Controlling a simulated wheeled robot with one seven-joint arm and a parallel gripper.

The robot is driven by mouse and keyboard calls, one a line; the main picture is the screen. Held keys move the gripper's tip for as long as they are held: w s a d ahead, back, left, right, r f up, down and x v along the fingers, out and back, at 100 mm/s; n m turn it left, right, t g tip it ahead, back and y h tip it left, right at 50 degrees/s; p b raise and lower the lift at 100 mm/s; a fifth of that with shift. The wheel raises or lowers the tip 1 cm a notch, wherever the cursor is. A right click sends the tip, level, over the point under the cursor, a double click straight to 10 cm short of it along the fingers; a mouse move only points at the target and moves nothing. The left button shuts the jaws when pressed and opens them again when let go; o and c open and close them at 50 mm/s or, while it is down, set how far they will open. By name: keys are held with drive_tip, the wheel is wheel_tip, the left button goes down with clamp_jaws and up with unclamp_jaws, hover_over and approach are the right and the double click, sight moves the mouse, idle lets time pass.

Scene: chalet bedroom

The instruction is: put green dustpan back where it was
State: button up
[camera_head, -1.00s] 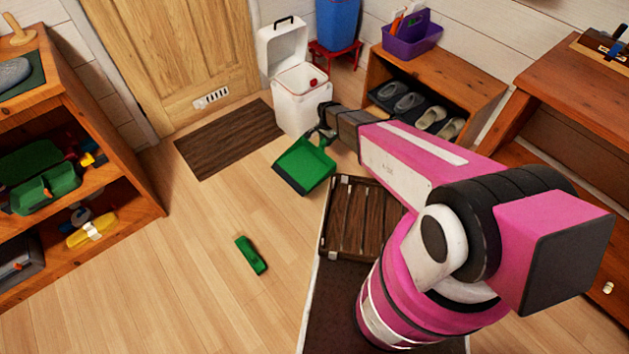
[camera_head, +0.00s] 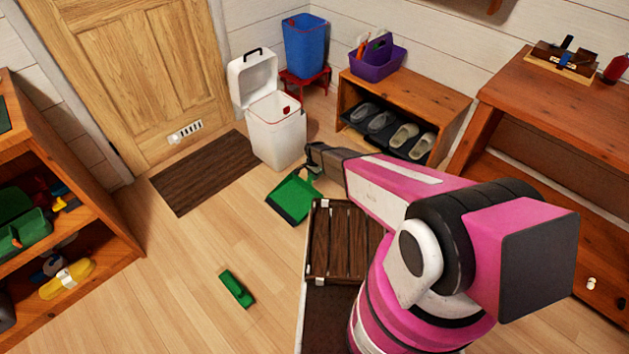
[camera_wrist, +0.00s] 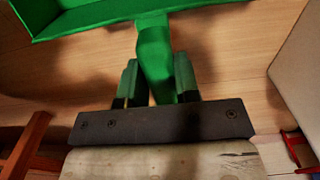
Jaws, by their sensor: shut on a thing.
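The green dustpan (camera_head: 292,198) hangs from my gripper (camera_head: 316,168) in the head view, in front of the white bin. In the wrist view my gripper (camera_wrist: 157,85) is shut on the handle of the dustpan (camera_wrist: 155,55), with one finger on each side. The pan part extends to the top left of the wrist view and its far edge is cut off. A small green piece (camera_head: 236,289), which looks like a brush, lies alone on the floor to the lower left of the dustpan.
A white bin (camera_head: 277,138) with its lid open stands behind the dustpan. A dark mat (camera_head: 205,172) lies by the door. Wooden shelves (camera_head: 110,262) stand at left, a shoe bench (camera_head: 450,103) at back right. The floor between is mostly clear.

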drive_tip(key=shift+w+d+f, duration=0.35)
drive_tip(key=shift+w, duration=0.05)
drive_tip(key=shift+f, duration=2.1)
drive_tip(key=o, duration=1)
drive_tip(key=shift+r, duration=0.15)
